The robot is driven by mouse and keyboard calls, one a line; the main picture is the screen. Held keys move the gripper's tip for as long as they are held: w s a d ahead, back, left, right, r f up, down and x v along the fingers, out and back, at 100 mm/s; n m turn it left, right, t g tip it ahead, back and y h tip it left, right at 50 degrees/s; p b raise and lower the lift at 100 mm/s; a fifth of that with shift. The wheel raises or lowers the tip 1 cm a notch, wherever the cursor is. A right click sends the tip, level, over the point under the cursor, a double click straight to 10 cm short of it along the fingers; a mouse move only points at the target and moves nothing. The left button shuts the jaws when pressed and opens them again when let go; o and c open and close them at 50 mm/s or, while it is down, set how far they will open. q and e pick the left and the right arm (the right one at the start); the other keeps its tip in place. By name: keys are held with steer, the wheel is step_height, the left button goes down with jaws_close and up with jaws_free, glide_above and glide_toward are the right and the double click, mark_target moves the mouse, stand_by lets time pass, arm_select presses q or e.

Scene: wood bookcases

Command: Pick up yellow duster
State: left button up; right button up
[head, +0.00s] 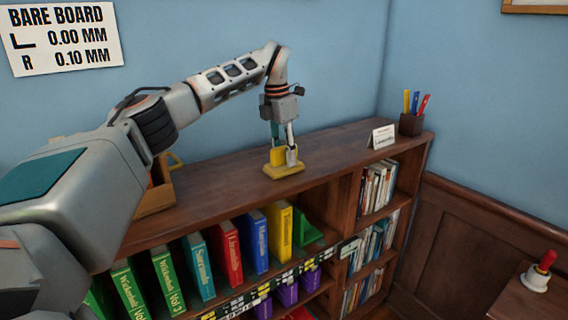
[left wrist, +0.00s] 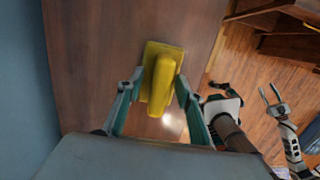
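The yellow duster (head: 284,170) lies flat on the top of the wooden bookcase, with its raised yellow handle pointing up. It also shows in the left wrist view (left wrist: 161,84). My left gripper (head: 284,152) points down over the duster, with its fingers on either side of the handle. In the left wrist view the fingers (left wrist: 158,88) are apart, with a gap visible beside the handle. The duster appears to rest on the bookcase top. My right gripper (left wrist: 274,97) shows at the right of the left wrist view, low over the floor, fingers apart and empty.
A card sign (head: 382,137) and a pen holder (head: 411,124) stand at the right end of the bookcase top (head: 335,143). A wooden item (head: 157,197) stands left, partly behind my arm. Coloured books fill the shelf below. A blue wall is behind.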

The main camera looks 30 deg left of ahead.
mark_target(284, 146)
arm_select(q)
jaws_close()
steer(key=shift+r, duration=0.15)
step_height(284, 146, up, 10)
steer(key=shift+f, duration=0.1)
stand_by(0.3)
steer(key=c, duration=0.7)
jaws_free()
jaws_close()
